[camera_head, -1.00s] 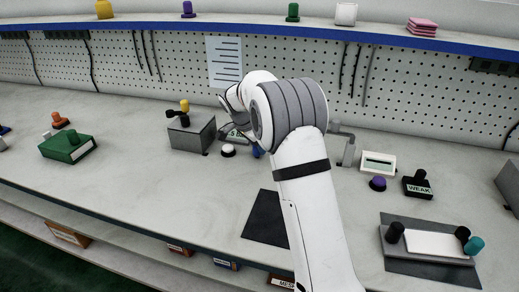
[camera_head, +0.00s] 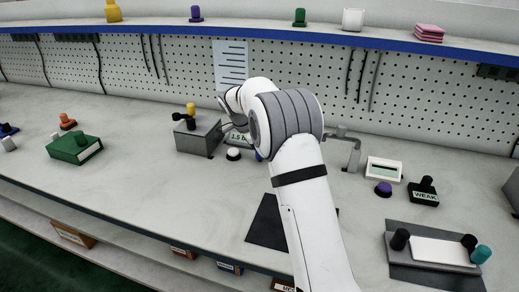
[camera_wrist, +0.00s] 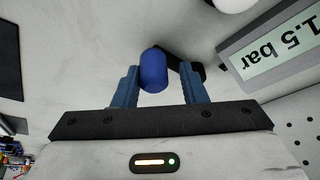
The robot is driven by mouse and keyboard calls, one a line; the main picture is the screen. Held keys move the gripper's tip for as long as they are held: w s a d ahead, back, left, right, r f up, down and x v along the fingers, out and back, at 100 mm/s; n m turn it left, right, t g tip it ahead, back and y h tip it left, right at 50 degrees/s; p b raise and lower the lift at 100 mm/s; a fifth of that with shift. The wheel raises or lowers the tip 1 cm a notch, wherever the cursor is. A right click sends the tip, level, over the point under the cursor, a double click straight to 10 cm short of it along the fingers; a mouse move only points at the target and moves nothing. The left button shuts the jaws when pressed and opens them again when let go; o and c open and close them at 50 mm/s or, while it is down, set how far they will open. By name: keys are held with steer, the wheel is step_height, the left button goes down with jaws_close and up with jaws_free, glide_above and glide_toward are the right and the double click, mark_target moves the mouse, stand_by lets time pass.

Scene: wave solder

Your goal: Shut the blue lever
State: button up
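The blue lever shows in the wrist view as a rounded blue knob (camera_wrist: 154,72) with a black bar (camera_wrist: 186,66) beside and behind it. In the head view only a sliver of the blue knob (camera_head: 259,156) shows beside my white arm. My gripper (camera_wrist: 158,84) is open, with its two blue-grey fingers on either side of the knob. A gap shows between the knob and the right finger; the left finger is very close to it. I cannot tell whether it touches. My gripper is hidden behind my arm in the head view.
A "1.5 bar" display (camera_wrist: 275,48) stands close to the right finger. A white button (camera_head: 233,154) and a grey box with black and yellow knobs (camera_head: 198,137) are left of the lever. A grey bent pipe (camera_head: 352,155) is to the right.

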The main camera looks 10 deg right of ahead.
steer(key=shift+o, duration=1.2)
steer(key=shift+d+f, duration=0.1)
steer(key=v, duration=0.8)
steer(key=shift+p, duration=0.35)
steer(key=s+d+r+n+y+p, duration=0.1)
steer(key=s+d+r+n+p, duration=0.25)
steer(key=s, duration=0.55)
steer(key=s+d+r+n+y+p, duration=0.1)
steer(key=s+r+n+p, duration=0.1)
steer(key=s+r+n, duration=0.4)
steer(key=s+n+t+y+p, duration=0.1)
steer(key=s+n+p, duration=0.3)
steer(key=s, duration=2.1)
steer(key=shift+d+n+y, duration=0.3)
steer(key=shift+n+y, duration=0.3)
steer(key=shift+n, duration=0.05)
